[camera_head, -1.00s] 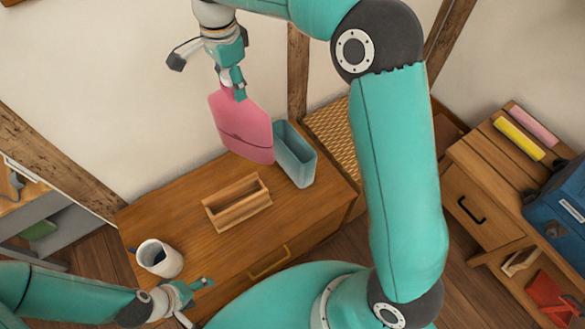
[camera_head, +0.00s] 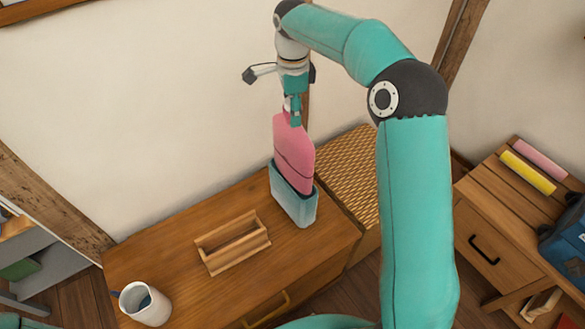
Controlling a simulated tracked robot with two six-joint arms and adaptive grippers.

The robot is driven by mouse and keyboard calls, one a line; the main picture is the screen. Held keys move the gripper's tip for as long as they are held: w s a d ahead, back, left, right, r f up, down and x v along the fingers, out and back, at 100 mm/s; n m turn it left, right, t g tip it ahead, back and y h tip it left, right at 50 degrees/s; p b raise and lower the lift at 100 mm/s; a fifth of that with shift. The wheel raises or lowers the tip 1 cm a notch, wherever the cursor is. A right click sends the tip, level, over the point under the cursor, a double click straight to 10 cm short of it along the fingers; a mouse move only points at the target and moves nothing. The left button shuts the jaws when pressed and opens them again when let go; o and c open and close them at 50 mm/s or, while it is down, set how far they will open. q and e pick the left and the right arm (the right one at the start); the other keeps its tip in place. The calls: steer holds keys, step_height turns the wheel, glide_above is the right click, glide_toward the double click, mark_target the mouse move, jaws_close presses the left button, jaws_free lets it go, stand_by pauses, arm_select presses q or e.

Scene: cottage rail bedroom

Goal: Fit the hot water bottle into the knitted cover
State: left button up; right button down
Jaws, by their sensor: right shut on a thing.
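The pink hot water bottle (camera_head: 292,148) hangs upright from my right gripper (camera_head: 293,116), which is shut on its neck at the top. The knitted cover (camera_head: 294,208) is a blue-grey, open-topped sleeve standing on the wooden dresser. The lower end of the bottle is in the cover's mouth and is hidden behind its front rim. Most of the pink body still shows above the rim. How deep the bottle sits cannot be told. My left gripper is out of view.
A wooden tray (camera_head: 222,266) lies left of the cover on the dresser (camera_head: 170,240). A white mug (camera_head: 147,309) stands near the dresser's front left. A woven-topped piece (camera_head: 345,165) adjoins on the right. My right arm crosses the right-hand side.

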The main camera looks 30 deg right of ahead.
mark_target(292, 155)
step_height(292, 155, down, 11)
steer(key=shift+f, duration=2.65)
steer(key=shift+f+b, duration=0.1)
steer(key=shift+b, duration=0.2)
steer(key=c, duration=0.6)
jaws_free()
